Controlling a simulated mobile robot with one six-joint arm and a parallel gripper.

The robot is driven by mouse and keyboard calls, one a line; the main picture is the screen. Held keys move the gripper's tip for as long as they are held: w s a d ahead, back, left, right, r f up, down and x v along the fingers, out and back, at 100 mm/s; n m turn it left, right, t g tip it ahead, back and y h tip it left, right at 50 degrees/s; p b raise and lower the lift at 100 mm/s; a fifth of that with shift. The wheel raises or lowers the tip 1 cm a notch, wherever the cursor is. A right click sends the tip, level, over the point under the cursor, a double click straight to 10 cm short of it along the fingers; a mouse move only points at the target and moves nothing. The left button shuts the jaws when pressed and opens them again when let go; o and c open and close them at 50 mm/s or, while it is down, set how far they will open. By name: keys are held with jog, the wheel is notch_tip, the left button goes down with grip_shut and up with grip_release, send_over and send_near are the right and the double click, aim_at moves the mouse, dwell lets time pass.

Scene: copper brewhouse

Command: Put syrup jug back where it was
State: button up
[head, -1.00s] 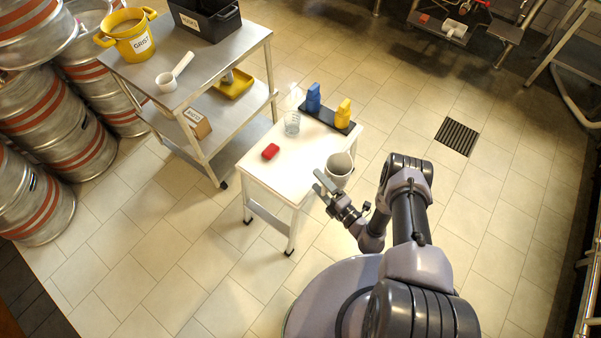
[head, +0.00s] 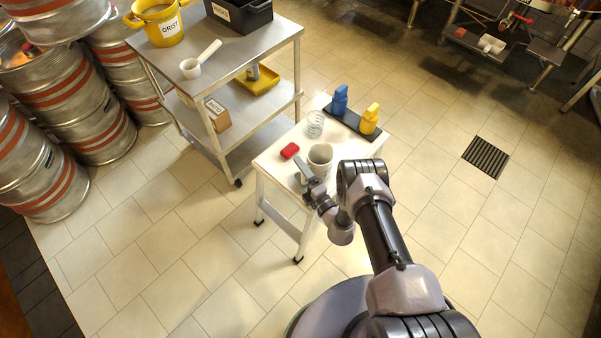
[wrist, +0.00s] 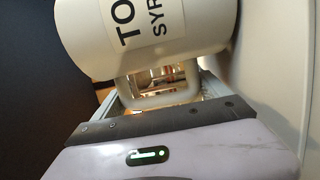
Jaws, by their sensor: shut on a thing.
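The syrup jug (head: 320,158) is pale grey-white and open at the top. In the wrist view the jug (wrist: 150,35) shows large black letters "TO" and "SYR", partly cut off, and its handle (wrist: 158,97) lies between my jaws. My gripper (head: 306,172) is shut on the handle, at the jug's near left side. The jug is over the front part of the small white table (head: 278,168). Whether its base touches the tabletop cannot be told.
A red block (head: 290,151) lies just left of the jug. A clear beaker (head: 316,124) stands behind. A blue bottle (head: 340,100) and a yellow bottle (head: 370,118) stand on a dark tray (head: 352,122). A steel cart (head: 225,60) is at the left.

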jog(key=shift+f, duration=0.15)
jog(key=o, duration=1.6)
jog(key=shift+o, duration=1.2)
jog(key=shift+r, duration=0.35)
jog(key=p+v, duration=0.4)
jog(key=v, duration=0.7)
jog(key=shift+s+d+f+p, duration=0.1)
jog(key=shift+s+d+p, duration=0.1)
jog(key=shift+p, duration=0.1)
jog(key=shift+s+f, duration=0.1)
jog(key=shift+s, duration=0.1)
